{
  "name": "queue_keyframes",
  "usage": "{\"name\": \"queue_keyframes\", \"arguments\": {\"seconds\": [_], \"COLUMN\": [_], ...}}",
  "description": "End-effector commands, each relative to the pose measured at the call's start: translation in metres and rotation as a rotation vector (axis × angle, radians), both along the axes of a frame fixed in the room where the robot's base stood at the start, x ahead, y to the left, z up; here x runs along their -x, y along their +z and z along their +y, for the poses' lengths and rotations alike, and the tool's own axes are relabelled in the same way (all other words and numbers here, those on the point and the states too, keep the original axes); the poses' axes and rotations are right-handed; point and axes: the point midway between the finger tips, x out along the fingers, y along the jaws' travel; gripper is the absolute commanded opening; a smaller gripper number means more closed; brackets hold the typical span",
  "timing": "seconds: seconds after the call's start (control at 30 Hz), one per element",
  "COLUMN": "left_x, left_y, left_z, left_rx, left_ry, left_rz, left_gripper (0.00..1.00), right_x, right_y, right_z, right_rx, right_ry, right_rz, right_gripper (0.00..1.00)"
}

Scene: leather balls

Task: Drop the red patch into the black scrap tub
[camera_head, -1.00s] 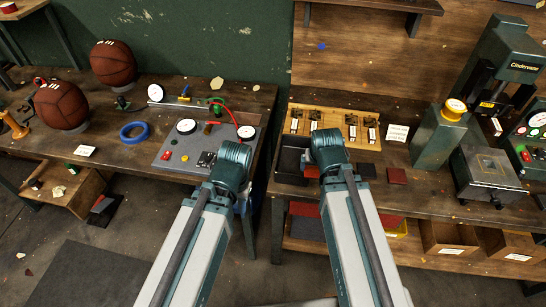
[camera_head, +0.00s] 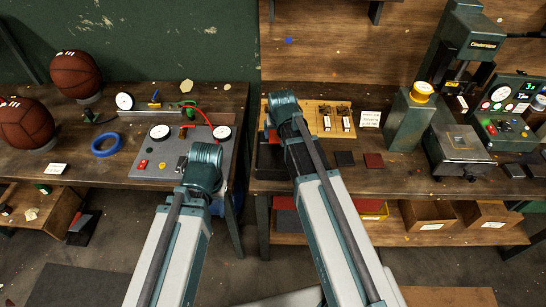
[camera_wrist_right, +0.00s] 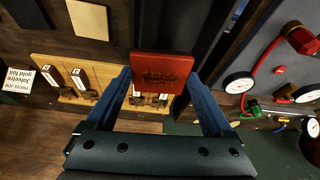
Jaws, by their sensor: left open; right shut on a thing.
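The red patch (camera_wrist_right: 160,74), a square with a dark stamped mark, is pinched between the two fingertips of my right gripper (camera_wrist_right: 160,82) in the right wrist view. In the head view my right gripper (camera_head: 284,104) is over the left part of the right bench, beside the wooden stamp board. The black scrap tub (camera_head: 267,158) is on the bench, nearer the front edge and partly hidden by my right arm. My left gripper (camera_head: 204,157) is over the grey gauge panel, open; its fingertips are hidden in the head view.
A dark patch (camera_head: 344,158) and a dark red patch (camera_head: 373,160) lie on the bench right of my right arm. The wooden stamp board (camera_head: 330,117) is behind them. The gauge panel (camera_head: 150,170) with a red hose is on the left bench.

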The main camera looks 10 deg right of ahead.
Motion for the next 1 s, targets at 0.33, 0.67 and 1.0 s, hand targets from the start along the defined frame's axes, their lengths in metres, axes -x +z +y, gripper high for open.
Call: {"name": "queue_keyframes", "arguments": {"seconds": [0.33, 0.67, 1.0], "left_x": [0.000, 0.000, 0.000], "left_y": [-0.041, -0.055, -0.054], "left_z": [0.000, 0.000, 0.000], "left_rx": [0.000, 0.000, 0.000], "left_ry": [0.001, 0.001, 0.001], "left_rz": [0.000, 0.000, 0.000], "left_gripper": [0.50, 0.50, 0.50], "right_x": [0.000, 0.000, 0.000], "right_y": [-0.041, -0.055, -0.054], "right_z": [0.000, 0.000, 0.000], "right_rx": [0.000, 0.000, 0.000], "right_ry": [0.000, 0.000, 0.000], "right_rz": [0.000, 0.000, 0.000], "right_gripper": [0.31, 0.31, 1.00]}}
